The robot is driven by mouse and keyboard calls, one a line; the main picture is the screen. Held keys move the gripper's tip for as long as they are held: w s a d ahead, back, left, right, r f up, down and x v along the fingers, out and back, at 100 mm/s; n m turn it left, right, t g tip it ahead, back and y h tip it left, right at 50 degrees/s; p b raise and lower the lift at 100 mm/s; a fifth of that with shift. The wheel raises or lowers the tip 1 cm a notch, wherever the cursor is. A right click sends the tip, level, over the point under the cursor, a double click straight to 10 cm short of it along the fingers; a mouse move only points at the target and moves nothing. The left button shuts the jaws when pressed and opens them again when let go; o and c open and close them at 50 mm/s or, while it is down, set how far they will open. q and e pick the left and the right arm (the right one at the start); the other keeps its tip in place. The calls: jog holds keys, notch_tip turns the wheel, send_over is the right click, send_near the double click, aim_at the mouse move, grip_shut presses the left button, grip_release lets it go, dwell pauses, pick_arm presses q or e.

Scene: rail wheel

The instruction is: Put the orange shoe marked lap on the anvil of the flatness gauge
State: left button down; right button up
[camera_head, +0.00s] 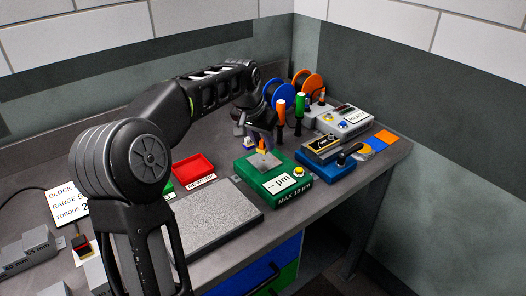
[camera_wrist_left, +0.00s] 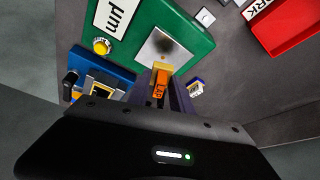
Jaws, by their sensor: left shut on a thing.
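My left gripper (camera_wrist_left: 163,92) is shut on the orange shoe (camera_wrist_left: 160,86), whose orange face carries dark lettering in the left wrist view. The shoe's yellowish end lies over the near edge of the square metal anvil plate (camera_wrist_left: 158,45). The plate sits on the green flatness gauge (camera_wrist_left: 196,44). In the head view the left gripper (camera_head: 262,138) points down at the gauge (camera_head: 272,182), with the shoe (camera_head: 262,147) just above or at the anvil (camera_head: 263,162). I cannot tell whether they touch. My right gripper is not in view.
A blue device (camera_head: 325,167) stands right of the gauge, close to the gripper in the wrist view. A grey plate (camera_head: 215,215) and red REWORK tray (camera_head: 194,170) lie left. Orange and green-handled tools and spools (camera_head: 307,84) stand behind. The bench's front edge is near.

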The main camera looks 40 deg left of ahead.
aim_at(261, 147)
pick_arm(q)
jog(key=shift+f, duration=1.75)
jog(key=shift+f, duration=0.1)
jog(key=shift+f, duration=0.15)
jog(key=c, duration=1.1)
grip_release()
jog(key=shift+c, duration=0.2)
jog(key=v, duration=1.2)
jog(key=shift+r, duration=0.3)
